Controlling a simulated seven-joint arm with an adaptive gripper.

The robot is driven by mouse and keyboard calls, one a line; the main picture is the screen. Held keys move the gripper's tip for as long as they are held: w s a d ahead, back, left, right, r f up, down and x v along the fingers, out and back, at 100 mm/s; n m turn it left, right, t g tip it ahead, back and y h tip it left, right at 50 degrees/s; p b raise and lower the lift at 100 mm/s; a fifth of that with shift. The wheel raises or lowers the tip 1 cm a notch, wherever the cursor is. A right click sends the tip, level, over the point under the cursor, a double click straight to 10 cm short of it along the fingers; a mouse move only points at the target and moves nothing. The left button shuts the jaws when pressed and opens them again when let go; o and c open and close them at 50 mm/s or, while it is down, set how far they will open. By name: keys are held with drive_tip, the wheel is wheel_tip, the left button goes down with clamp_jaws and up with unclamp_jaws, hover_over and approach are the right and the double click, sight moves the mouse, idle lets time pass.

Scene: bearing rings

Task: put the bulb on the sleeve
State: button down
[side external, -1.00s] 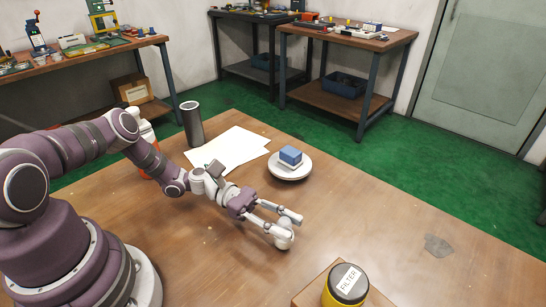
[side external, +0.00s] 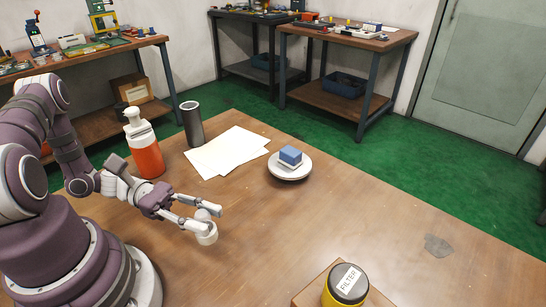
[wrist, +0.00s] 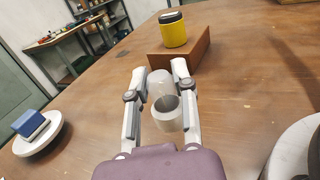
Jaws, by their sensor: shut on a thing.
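My gripper (side external: 211,218) is shut on a pale object that I take to be the bulb (side external: 207,236). The bulb also shows in the wrist view (wrist: 162,84), between my two fingers, with a rounded part and a round open end facing the camera. It is held in the air over the front left of the table. A dark grey upright tube with an open top (side external: 193,126), which looks like the sleeve, stands at the table's back left, apart from my gripper. The wrist view does not show this tube.
An orange bottle with a white top (side external: 147,155) stands left of the tube. White papers (side external: 226,152) lie beside it. A yellow filter can (side external: 345,286) stands on a wooden block. The table's middle is clear.

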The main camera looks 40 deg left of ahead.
drive_tip(key=w+a+r+n+t+y, duration=0.4)
drive_tip(key=w+r+n+t+y, duration=0.2)
drive_tip(key=w+r, duration=0.15)
drive_tip(key=w+a+r+n+t+y, duration=0.45)
drive_tip(key=w+r+y, duration=0.2)
drive_tip(key=w, duration=0.25)
drive_tip(key=n+g+y, duration=0.2)
drive_tip(key=n+y, duration=0.8)
drive_tip(key=y, duration=0.4)
hover_over(189, 105)
wheel_tip(189, 105, down, 7)
drive_tip(key=shift+f, duration=0.3)
drive_tip(key=c, duration=0.9)
unclamp_jaws()
drive_tip(key=shift+f, duration=0.1)
